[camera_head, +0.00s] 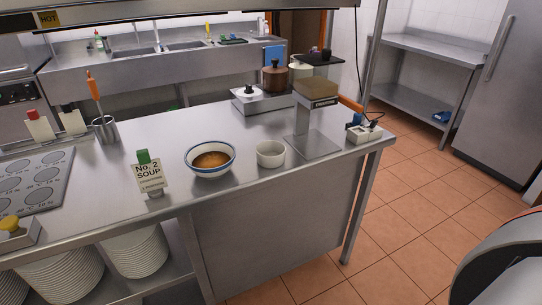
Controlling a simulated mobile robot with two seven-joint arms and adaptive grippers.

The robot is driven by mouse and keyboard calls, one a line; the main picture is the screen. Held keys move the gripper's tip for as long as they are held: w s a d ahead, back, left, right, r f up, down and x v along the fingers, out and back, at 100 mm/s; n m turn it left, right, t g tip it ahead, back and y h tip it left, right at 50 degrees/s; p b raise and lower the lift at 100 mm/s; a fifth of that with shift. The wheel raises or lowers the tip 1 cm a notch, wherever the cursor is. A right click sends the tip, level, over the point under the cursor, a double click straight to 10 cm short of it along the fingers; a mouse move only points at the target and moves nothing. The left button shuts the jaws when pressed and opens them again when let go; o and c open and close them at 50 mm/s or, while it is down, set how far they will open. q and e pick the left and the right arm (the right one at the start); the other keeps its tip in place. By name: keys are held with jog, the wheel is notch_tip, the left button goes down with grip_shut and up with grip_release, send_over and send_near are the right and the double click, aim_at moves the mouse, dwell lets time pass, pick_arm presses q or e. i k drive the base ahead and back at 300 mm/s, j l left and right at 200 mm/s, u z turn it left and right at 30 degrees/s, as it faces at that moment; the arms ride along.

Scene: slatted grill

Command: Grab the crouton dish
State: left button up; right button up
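A small white round dish (270,157) stands on the steel counter (238,136), just right of a soup bowl; it is the likely crouton dish, but I cannot make out croutons in it. The soup bowl (208,170) is wide and white with a blue rim and holds brown soup. Neither of my grippers shows in the view. A grey and black rounded part at the bottom right edge seems to be my own arm.
A steel stand (316,143) with a raised top is close right of the dish. A "No. 2 SOUP" card (150,176) stands left of the bowl. A utensil cup (105,132) is farther left. Stacked plates (137,253) sit below. The counter's front edge is close.

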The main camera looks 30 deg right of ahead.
aim_at(270, 154)
jog(key=z, duration=0.35)
jog(key=i+l+z, duration=0.1)
jog(key=z, duration=0.35)
jog(key=i+l+z, duration=0.1)
jog(key=z, duration=0.3)
jog(key=i+z, duration=0.15)
jog(key=z, duration=0.3)
